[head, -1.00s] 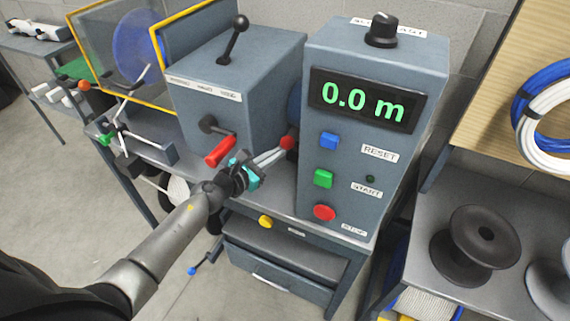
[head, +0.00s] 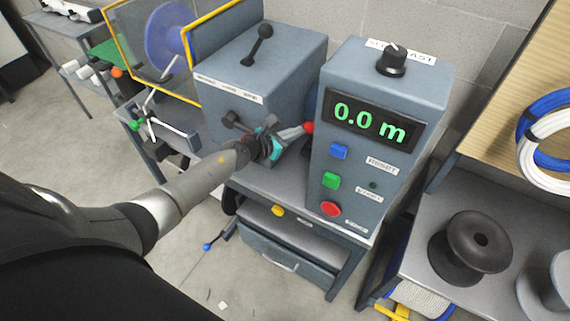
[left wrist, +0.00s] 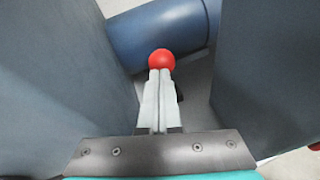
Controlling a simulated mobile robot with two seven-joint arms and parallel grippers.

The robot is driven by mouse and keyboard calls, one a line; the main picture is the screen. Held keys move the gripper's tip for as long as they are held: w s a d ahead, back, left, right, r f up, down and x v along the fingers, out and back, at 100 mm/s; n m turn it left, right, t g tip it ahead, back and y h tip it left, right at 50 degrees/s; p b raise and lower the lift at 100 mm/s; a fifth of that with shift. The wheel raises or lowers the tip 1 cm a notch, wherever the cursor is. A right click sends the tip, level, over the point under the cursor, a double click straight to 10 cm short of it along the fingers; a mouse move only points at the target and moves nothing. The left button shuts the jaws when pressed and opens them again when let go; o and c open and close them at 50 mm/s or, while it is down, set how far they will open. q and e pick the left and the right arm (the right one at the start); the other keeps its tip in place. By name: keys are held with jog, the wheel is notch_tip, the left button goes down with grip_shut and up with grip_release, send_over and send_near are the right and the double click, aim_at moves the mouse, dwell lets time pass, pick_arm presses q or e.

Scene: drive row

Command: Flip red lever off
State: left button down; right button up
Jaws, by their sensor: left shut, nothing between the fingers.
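The red ball (head: 309,127) of a lever shows in the gap between the grey machine housing and the control box. My left gripper (head: 301,130) is shut and empty, its fingertips right at the ball. In the left wrist view the ball (left wrist: 162,59) lies just past the closed fingertips (left wrist: 160,73). I cannot tell whether they touch it. The lever's shaft is hidden behind the fingers. A black crank (head: 232,121) on the housing front is partly hidden by my gripper, and its red grip is almost fully covered. My right gripper is not in view.
The grey housing (head: 240,75) with a black-knobbed lever (head: 258,45) stands left of the gap. The control box (head: 345,110) with a display reading 0.0 m and several buttons stands right. A blue cylinder (left wrist: 165,35) lies behind the ball. Black spool (head: 470,245) at right.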

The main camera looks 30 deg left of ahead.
pick_arm(q)
jog(key=shift+w+r, duration=0.2)
jog(key=shift+w, duration=0.05)
dwell(0.6)
jog(key=p+v, duration=0.2)
jog(key=v, duration=1.3)
jog(key=shift+s, duration=0.1)
